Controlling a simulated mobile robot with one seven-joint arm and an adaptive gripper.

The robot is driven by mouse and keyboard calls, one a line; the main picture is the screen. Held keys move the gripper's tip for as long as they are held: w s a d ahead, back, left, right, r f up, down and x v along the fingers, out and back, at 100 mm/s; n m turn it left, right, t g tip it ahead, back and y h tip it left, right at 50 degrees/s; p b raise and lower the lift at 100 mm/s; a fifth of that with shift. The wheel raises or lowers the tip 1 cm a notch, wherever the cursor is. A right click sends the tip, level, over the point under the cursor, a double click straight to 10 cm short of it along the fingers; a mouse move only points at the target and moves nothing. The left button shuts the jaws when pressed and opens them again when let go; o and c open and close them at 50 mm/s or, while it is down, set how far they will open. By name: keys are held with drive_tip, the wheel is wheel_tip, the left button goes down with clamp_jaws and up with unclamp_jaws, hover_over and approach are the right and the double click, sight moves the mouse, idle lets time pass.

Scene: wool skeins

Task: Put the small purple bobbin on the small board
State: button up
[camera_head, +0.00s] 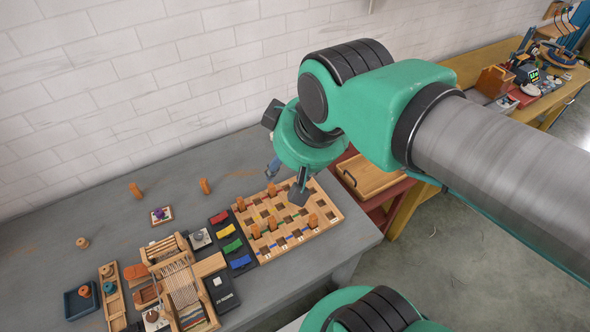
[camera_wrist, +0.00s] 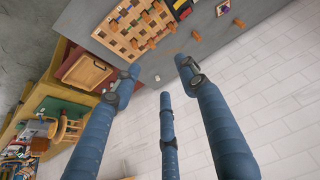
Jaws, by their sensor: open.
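A small purple piece (camera_head: 158,212), which looks like the bobbin, sits on a small pale board (camera_head: 165,220) at the back left of the grey table in the head view. It is too small there to tell whether it is upright. My gripper (camera_head: 286,182) is over the back of the large wooden pegboard, well to the right of the small board. In the wrist view my gripper (camera_wrist: 160,78) has its blue fingers spread with nothing between them.
The pegboard (camera_head: 320,228) holds several orange pegs. Left of it are coloured skeins (camera_head: 232,246), a wooden loom (camera_head: 182,286), a long tray (camera_head: 115,307) and a blue tray (camera_head: 77,306). Two orange posts (camera_head: 135,190) stand at the back. Table around the small board is clear.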

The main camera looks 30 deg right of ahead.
drive_tip(key=shift+s+d+f+m, duration=0.15)
drive_tip(key=shift+s+f+m, duration=0.1)
drive_tip(key=shift+s, duration=0.25)
drive_tip(key=shift+s+d+f+m, duration=0.15)
drive_tip(key=shift+s+m, duration=0.1)
drive_tip(key=shift+s, duration=0.25)
idle(0.7)
